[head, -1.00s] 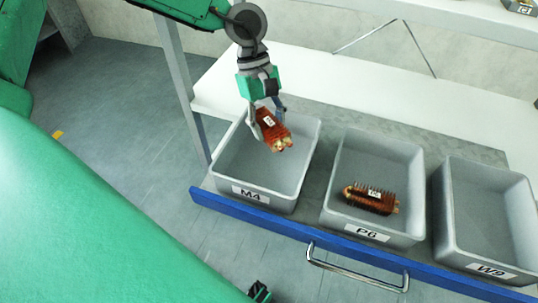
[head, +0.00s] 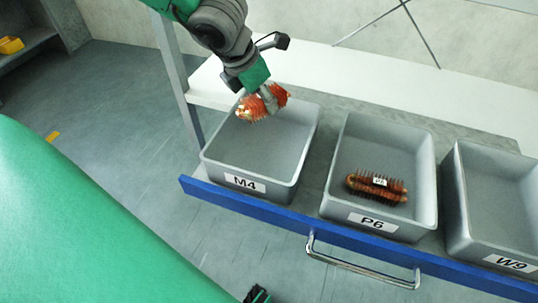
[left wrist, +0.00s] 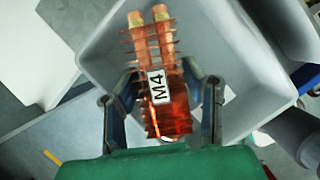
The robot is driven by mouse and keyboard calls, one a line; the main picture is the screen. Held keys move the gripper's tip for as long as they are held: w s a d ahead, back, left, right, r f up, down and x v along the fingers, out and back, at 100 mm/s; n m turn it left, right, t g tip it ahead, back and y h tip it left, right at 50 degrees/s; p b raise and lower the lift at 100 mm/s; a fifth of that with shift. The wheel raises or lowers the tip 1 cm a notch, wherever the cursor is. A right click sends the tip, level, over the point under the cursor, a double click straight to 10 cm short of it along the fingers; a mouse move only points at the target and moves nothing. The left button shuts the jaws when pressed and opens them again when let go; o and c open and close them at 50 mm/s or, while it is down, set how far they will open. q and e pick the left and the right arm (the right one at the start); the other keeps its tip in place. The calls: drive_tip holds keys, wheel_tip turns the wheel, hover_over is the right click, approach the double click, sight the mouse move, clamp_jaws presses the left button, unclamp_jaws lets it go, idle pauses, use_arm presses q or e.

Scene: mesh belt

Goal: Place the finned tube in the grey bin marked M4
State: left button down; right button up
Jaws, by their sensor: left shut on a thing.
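The finned tube (head: 262,104) is copper-coloured with fins, and in the left wrist view (left wrist: 165,105) it carries a white label reading M4. My left gripper (head: 268,98) is shut on it, with one finger on each side in the left wrist view (left wrist: 163,95). It holds the tube tilted above the back part of the grey bin marked M4 (head: 222,168). That bin looks empty and also shows below the tube in the left wrist view (left wrist: 245,60). My right gripper (head: 258,294) shows only as a small dark piece at the bottom edge; its fingers cannot be made out.
A second finned tube (head: 376,187) lies in the grey bin marked P6 (head: 345,207). The bin marked W9 (head: 462,232) at the right looks empty. The bins stand in a blue-fronted drawer (head: 290,220) with a metal handle (head: 360,270). A white shelf edge (head: 400,100) runs behind.

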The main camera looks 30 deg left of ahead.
use_arm(q)
drive_tip(key=n, duration=0.1)
drive_tip(key=n+y+b, duration=0.1)
drive_tip(key=n, duration=0.1)
drive_tip(key=shift+w+a+f, duration=0.15)
drive_tip(key=shift+a+f, duration=0.05)
drive_tip(key=shift+a, duration=0.15)
drive_tip(key=a+n+y+b, duration=0.1)
drive_tip(key=n, duration=0.2)
drive_tip(key=shift+a+f, duration=0.2)
drive_tip(key=b, duration=0.3)
hover_over(262, 135)
drive_tip(key=s, duration=0.1)
drive_tip(key=f, duration=0.6)
drive_tip(key=shift+s+d, duration=0.1)
drive_tip(key=shift+d, duration=0.3)
drive_tip(key=f, duration=0.1)
drive_tip(key=f+b, duration=0.2)
drive_tip(key=f, duration=0.1)
drive_tip(key=shift+a, duration=0.35)
drive_tip(key=shift+r, duration=0.1)
use_arm(e)
wheel_tip(262, 135, down, 7)
drive_tip(key=shift+a, duration=0.35)
use_arm(q)
drive_tip(key=shift+d, duration=0.15)
use_arm(e)
drive_tip(key=shift+d+f, duration=0.1)
